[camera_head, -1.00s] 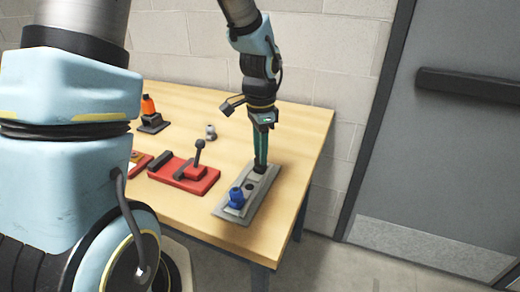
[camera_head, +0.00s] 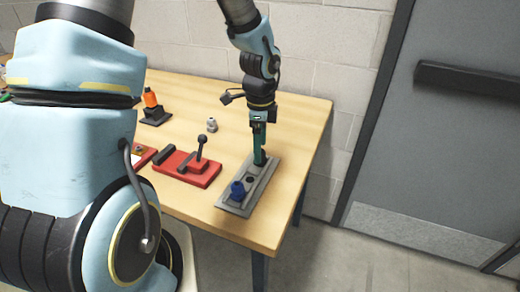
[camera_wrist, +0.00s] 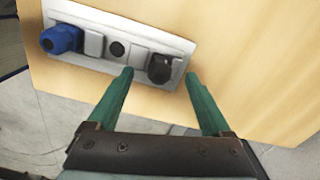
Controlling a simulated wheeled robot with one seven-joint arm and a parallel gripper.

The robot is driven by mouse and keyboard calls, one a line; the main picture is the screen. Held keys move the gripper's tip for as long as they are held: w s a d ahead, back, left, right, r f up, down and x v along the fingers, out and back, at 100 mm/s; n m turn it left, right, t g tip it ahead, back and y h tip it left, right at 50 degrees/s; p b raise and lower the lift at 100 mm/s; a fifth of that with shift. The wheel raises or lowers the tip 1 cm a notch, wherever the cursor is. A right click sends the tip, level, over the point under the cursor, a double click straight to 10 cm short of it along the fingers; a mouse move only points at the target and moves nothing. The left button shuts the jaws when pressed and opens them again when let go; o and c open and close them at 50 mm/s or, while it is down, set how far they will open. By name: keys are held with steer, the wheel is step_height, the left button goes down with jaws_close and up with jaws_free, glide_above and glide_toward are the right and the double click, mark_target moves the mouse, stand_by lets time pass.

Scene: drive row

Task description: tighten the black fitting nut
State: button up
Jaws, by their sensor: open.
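The black fitting nut (camera_wrist: 160,68) sits on the grey plate (camera_wrist: 205,18) near its right end in the wrist view. My gripper (camera_wrist: 158,72) is open, its two green fingers on either side of the nut in that view. Whether they touch it cannot be told. In the head view my gripper (camera_head: 259,160) is over the far end of the plate (camera_head: 230,207), and its fingers hide the black nut there. A blue fitting (camera_head: 237,191) stands at the plate's near end and also shows at the left in the wrist view (camera_wrist: 62,39).
A red base with a black lever (camera_head: 200,165) lies left of the plate. A small grey-white fitting (camera_head: 212,125) and an orange-topped black stand (camera_head: 152,108) are farther back. The wooden table (camera_head: 290,120) ends close to the plate's right side. A grey door is beyond.

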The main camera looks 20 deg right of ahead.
steer(key=shift+o, duration=1)
steer(key=shift+r, duration=0.1)
step_height(320, 180, up, 7)
steer(key=p, duration=0.7)
